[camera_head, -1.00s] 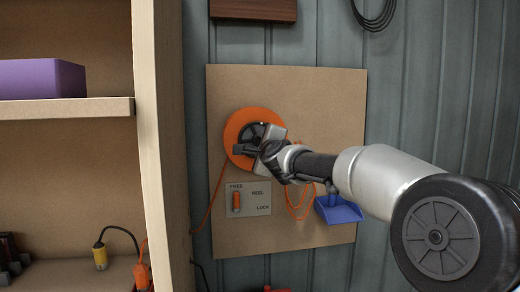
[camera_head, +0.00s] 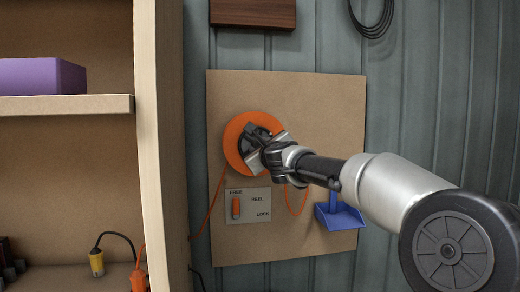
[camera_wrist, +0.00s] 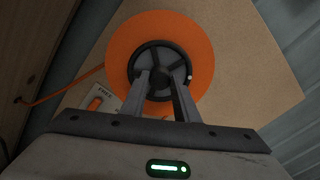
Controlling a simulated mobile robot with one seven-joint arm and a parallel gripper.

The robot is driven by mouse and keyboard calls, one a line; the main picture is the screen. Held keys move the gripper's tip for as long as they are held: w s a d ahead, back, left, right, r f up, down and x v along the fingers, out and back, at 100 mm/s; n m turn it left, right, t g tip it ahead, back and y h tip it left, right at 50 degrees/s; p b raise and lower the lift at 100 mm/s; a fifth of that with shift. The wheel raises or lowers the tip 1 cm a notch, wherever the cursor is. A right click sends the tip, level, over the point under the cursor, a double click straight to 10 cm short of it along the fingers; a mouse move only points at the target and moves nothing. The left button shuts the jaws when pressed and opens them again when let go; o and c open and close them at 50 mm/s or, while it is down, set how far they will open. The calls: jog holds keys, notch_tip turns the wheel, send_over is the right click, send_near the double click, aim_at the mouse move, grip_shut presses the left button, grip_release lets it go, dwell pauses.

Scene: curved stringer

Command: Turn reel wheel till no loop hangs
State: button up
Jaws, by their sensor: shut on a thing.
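An orange reel (camera_head: 232,138) with a dark spoked wheel in its centre is mounted on a brown board; the wheel (camera_wrist: 148,57) shows best in the wrist view. My gripper (camera_head: 262,138) is shut on the wheel, its two fingers reaching onto the hub area in the wrist view (camera_wrist: 160,82). An orange cord (camera_head: 214,205) runs from the reel down to the left. A loop of orange cord (camera_head: 297,208) hangs below my wrist, its top hidden by the arm. A panel (camera_head: 248,206) marked FREE, REEL and LOCK has an orange lever (camera_head: 236,208), upright near FREE.
A blue dustpan (camera_head: 338,217) hangs at the board's lower right, close under my arm. A wooden shelf unit (camera_head: 160,150) stands left, holding a purple box (camera_head: 42,76). A dark coil (camera_head: 371,20) hangs at the upper right.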

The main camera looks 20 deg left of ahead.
jog(key=shift+r, duration=0.1)
dwell(0.3)
jog(key=o, duration=1.1)
jog(key=shift+c, duration=0.2)
jog(key=shift+s, duration=0.1)
